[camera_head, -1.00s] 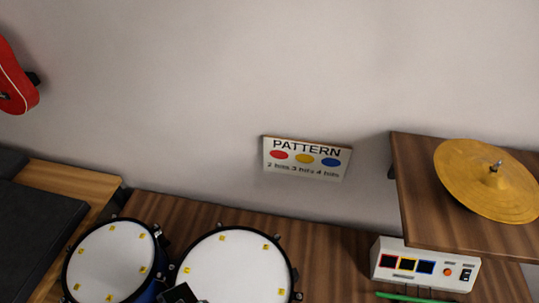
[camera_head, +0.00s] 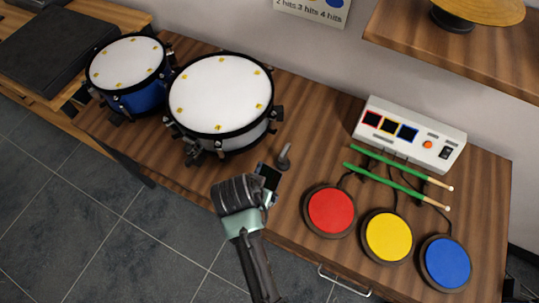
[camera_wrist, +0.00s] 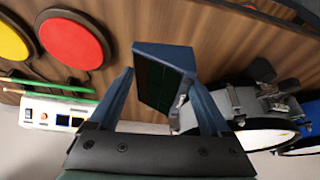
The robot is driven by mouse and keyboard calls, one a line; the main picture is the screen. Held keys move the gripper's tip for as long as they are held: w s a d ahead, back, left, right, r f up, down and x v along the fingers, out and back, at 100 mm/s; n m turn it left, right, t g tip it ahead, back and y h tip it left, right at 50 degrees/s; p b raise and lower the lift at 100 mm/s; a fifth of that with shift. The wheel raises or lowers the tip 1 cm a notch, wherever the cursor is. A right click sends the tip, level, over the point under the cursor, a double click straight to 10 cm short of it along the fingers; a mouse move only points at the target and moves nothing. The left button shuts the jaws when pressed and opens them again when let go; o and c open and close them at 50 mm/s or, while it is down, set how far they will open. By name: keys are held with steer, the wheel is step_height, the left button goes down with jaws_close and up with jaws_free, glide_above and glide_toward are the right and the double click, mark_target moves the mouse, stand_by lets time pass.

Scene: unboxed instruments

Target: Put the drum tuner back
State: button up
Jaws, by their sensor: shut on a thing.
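The drum tuner (camera_head: 268,178) is a small blue box with a dark screen. In the head view it shows at the tip of my gripper (camera_head: 262,188), above the front part of the wooden table. In the wrist view the tuner (camera_wrist: 165,75) sits between the two blue fingers of my gripper (camera_wrist: 161,88), which is shut on it. It is tilted, with its dark face partly toward the wrist camera. A small grey upright piece with a round base (camera_head: 284,158) stands on the table just beyond the tuner. I cannot tell whether the two touch.
A large white drum (camera_head: 220,93) and a smaller blue drum (camera_head: 126,62) stand to the left. Red (camera_head: 331,211), yellow (camera_head: 387,236) and blue (camera_head: 446,262) pads lie right, below green sticks (camera_head: 398,187) and a white control box (camera_head: 410,133). A shelf (camera_head: 480,62) overhangs the back right.

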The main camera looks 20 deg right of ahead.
steer(key=shift+m, duration=0.6)
steer(key=x, duration=0.2)
steer(key=s+x, duration=0.1)
steer(key=x, duration=0.3)
steer(key=shift+a+f+b, duration=0.2)
steer(key=shift+f+b, duration=0.15)
steer(key=shift+f, duration=2.65)
steer(key=shift+f+b, duration=0.1)
steer(key=shift+b, duration=0.25)
steer(key=o, duration=1.3)
steer(key=shift+s, duration=0.1)
